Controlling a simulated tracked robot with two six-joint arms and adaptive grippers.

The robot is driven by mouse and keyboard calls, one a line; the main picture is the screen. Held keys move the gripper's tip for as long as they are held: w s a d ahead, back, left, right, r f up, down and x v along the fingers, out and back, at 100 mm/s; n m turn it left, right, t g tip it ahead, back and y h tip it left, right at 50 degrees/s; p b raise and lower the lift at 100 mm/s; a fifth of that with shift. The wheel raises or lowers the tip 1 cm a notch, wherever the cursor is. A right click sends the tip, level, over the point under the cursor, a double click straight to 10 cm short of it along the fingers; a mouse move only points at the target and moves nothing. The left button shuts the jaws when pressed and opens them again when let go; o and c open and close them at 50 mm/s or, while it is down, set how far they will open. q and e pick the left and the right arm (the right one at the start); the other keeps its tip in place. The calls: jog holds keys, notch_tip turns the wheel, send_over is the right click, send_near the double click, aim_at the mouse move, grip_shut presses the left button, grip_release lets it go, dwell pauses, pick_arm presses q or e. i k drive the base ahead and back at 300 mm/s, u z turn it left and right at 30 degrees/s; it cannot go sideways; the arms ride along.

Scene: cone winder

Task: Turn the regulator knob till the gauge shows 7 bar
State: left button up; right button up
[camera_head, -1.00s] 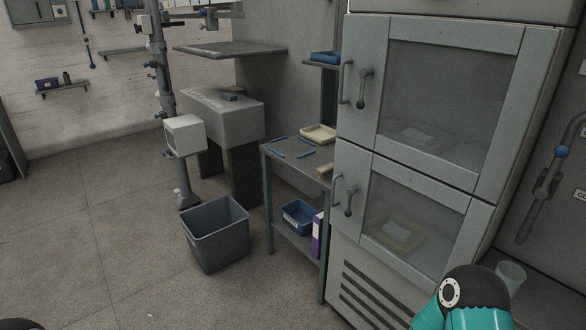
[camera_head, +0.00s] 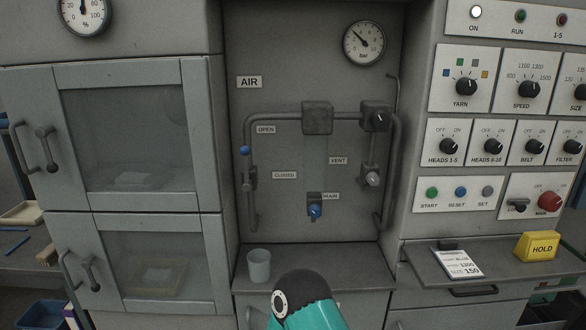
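The round white bar gauge (camera_head: 363,42) is at the top of the grey AIR panel. Its dark needle points to the upper left; the numbers are too small to read surely. Below it, a black knob with a white mark (camera_head: 377,118) sits on a dark square block in the pipework; it looks like the regulator knob, but has no readable label. A teal and black part of my own arm shows at the bottom middle, well below the panel. Neither gripper is in view, and nothing touches the knob.
A lever with a blue end (camera_head: 244,151) stands between the OPEN and CLOSED labels. A cup (camera_head: 259,265) stands on the ledge (camera_head: 330,254). A yellow HOLD block (camera_head: 537,246) is at right.

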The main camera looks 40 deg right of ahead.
aim_at(380, 120)
jog(key=u, duration=1.05)
jog(key=i, duration=0.1)
jog(key=z, duration=2.05)
jog(key=k, duration=0.75)
jog(key=z, duration=0.2)
jog(key=i, duration=0.75)
jog(key=u, duration=0.1)
